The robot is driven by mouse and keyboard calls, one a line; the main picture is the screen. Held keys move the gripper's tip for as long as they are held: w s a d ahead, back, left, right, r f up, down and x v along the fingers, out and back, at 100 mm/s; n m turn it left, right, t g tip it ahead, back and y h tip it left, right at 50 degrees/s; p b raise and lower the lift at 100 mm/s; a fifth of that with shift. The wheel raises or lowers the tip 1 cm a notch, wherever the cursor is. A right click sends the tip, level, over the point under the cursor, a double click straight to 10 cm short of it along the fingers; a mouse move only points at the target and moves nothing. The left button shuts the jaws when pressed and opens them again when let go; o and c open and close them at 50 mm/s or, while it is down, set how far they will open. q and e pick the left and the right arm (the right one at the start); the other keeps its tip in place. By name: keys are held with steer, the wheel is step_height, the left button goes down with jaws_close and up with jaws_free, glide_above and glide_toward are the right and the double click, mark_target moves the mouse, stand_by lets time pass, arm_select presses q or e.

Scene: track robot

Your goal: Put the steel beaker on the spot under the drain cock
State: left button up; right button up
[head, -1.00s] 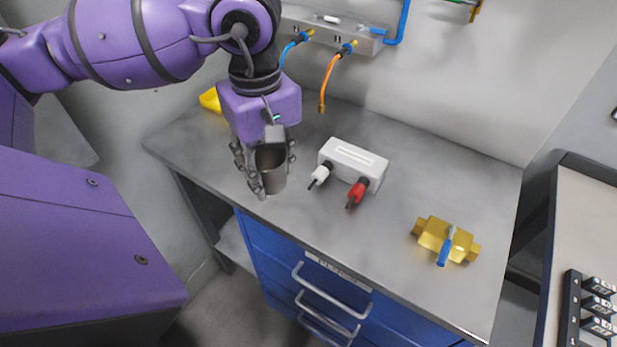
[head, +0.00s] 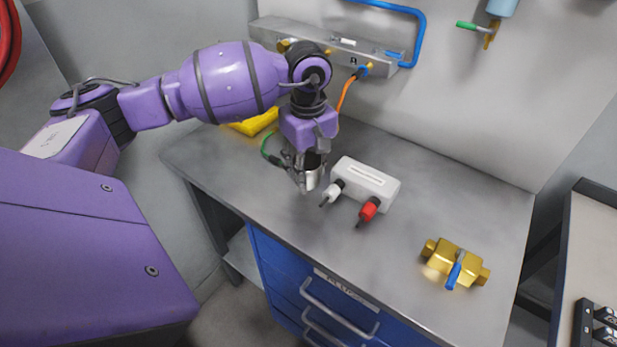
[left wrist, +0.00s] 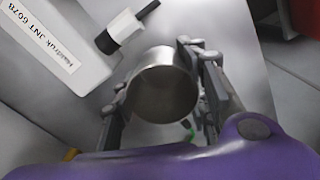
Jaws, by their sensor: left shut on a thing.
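The drain cock (head: 490,33), brass with a green lever, is at the top right below a blue-grey cylinder on the wall. I cannot make out a marked spot under it. My right gripper is not in view.
The white box (head: 365,182) with a white and a red plug stands just right of the beaker. A brass valve (head: 455,264) with a blue handle lies at the bench's front right. A yellow object (head: 254,122) lies at the back left. The back-right bench (head: 450,195) is clear.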

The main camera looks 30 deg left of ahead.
mark_target(309, 180)
arm_select(q)
steer(key=shift+w+f, duration=0.25)
steer(key=shift+f, duration=1.55)
steer(key=shift+f, duration=0.2)
steer(key=o, duration=1.2)
